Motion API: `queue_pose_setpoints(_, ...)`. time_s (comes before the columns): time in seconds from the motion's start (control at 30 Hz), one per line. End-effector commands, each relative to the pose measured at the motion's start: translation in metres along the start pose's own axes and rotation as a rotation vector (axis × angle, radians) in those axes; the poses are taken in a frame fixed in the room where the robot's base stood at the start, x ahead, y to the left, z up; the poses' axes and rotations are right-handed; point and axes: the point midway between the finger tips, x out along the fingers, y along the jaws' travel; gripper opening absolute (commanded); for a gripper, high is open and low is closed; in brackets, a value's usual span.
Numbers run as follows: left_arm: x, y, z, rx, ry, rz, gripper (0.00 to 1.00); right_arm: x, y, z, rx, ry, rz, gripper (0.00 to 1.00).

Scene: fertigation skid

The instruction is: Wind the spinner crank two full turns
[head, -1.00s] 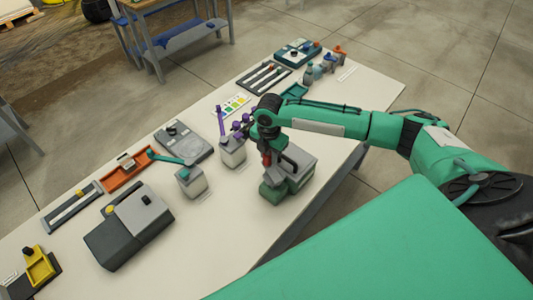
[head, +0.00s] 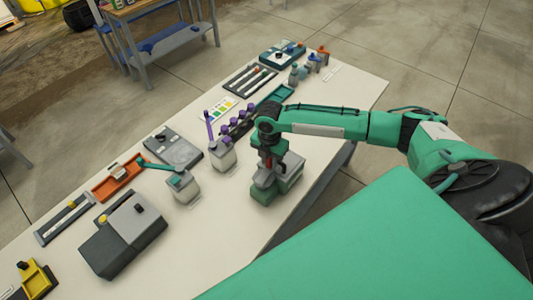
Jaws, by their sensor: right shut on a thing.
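The spinner (head: 264,192) is a green and grey unit on the right part of the white table, near its front edge. My right gripper (head: 267,168) points down at the top of the spinner and is shut on its crank. The red part seen at the fingers (head: 283,164) may belong to the crank or its knob. My gripper and wrist hide most of the crank, so its angle cannot be told. My left gripper is not in view.
A purple-topped tube rack (head: 236,122) is just behind my wrist. A dark grey box (head: 123,235) stands further left. The table front is clear.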

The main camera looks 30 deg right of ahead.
Motion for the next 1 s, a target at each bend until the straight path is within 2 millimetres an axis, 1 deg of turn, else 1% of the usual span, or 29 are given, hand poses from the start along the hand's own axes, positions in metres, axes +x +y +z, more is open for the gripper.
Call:
queue_pose_setpoints(0.23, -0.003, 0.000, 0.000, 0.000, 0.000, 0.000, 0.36, -0.003, -0.001, 0.002, 0.002, -0.004, 0.004, 0.14)
queue_pose_setpoints(0.53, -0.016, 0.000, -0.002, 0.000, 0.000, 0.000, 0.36, -0.004, -0.021, 0.002, 0.002, -0.004, 0.003, 0.15)
queue_pose_setpoints(0.83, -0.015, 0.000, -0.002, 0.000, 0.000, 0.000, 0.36, -0.003, -0.021, 0.002, 0.003, -0.005, 0.004, 0.16)
queue_pose_setpoints(1.0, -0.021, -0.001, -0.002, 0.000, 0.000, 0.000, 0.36, -0.004, -0.026, -0.002, 0.001, -0.005, 0.003, 0.15)
